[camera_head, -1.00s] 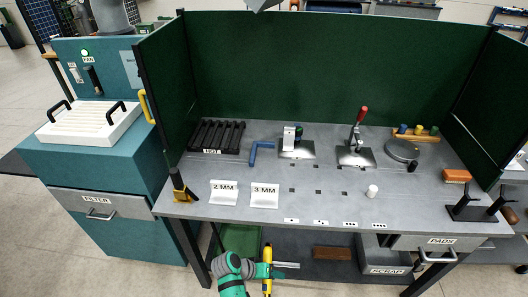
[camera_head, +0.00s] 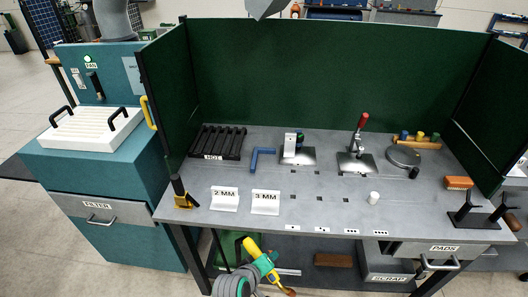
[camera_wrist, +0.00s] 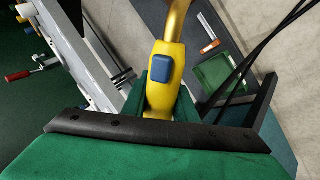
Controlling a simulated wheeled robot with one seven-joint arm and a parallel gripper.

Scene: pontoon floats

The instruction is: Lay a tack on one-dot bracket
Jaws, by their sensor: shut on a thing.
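My gripper (camera_head: 266,264) is shut on a yellow torch (camera_head: 252,247), low in front of the bench. In the wrist view the torch (camera_wrist: 158,99) has a blue button and a brass-coloured curved neck, and sits between my fingers. In the head view it is tilted, with its nozzle end hard to make out. Two bright metal fixtures stand on the bench: one with a white upright piece (camera_head: 290,143), one with a red-handled clamp (camera_head: 358,142). Small dotted labels (camera_head: 322,229) line the bench front. I cannot tell which fixture holds the one-dot bracket.
The grey bench (camera_head: 240,178) has green screens (camera_head: 320,80) behind and at both sides. A black HOT rack (camera_head: 218,142), 2 MM (camera_head: 224,199) and 3 MM (camera_head: 265,202) trays, and a white cylinder (camera_head: 373,198) stand on it. The bench's middle is mostly clear. A SCRAP bin (camera_head: 388,277) is below.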

